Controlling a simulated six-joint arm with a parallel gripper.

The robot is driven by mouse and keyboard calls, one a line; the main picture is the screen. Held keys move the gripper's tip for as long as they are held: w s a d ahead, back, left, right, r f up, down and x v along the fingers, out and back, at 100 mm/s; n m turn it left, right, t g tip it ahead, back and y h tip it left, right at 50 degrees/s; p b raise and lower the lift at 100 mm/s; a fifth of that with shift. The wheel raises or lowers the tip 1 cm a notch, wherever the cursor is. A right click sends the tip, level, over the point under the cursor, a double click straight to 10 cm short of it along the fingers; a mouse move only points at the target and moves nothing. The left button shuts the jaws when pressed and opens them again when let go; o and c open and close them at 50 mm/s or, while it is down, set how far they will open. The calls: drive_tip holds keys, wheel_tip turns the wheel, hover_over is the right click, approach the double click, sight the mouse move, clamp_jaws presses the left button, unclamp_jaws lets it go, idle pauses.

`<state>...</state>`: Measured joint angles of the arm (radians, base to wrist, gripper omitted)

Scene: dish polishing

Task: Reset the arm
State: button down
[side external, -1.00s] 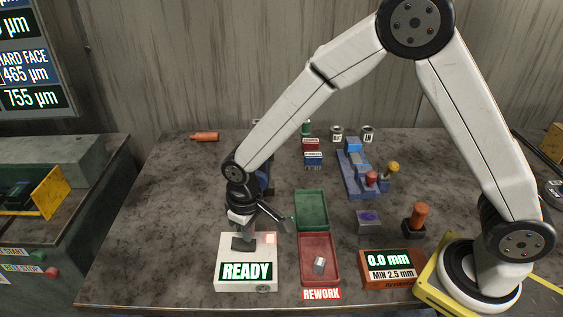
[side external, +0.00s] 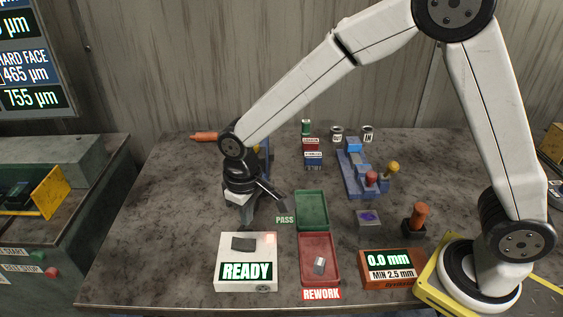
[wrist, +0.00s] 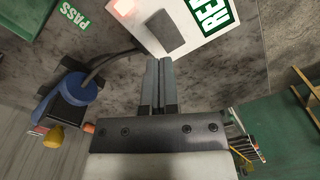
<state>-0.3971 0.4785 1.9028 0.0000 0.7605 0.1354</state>
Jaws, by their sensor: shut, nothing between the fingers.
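My gripper (side external: 247,222) is shut and empty, pointing down above the table just behind the white READY box. In the wrist view its two fingers (wrist: 160,62) lie side by side with nothing between them. The white READY box (side external: 263,258) stands at the front of the table and also shows in the wrist view (wrist: 188,38). A dark grey block (side external: 243,244) lies on top of the box. In the wrist view this block (wrist: 166,32) is just beyond the fingertips, apart from them.
Right of the box are a green PASS tray (side external: 312,194) and a red REWORK tray (side external: 310,246) holding a small grey block (side external: 319,265). An orange gauge (side external: 391,282) reads 0.0 mm. A blue fixture (side external: 350,180) stands behind. The table's left side is mostly clear.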

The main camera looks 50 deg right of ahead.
drive_tip(key=shift+d+r, duration=0.1)
drive_tip(key=shift+d, duration=0.05)
drive_tip(key=shift+s+d, duration=0.1)
drive_tip(key=shift+d, duration=0.2)
drive_tip(key=s+d+m+t, duration=0.2)
drive_tip(key=s+d+m, duration=0.1)
drive_tip(key=s+d, duration=0.8)
drive_tip(key=d+r, duration=0.1)
drive_tip(key=d, duration=0.3)
drive_tip(key=shift+d+t, duration=0.3)
drive_tip(key=shift+d, duration=0.05)
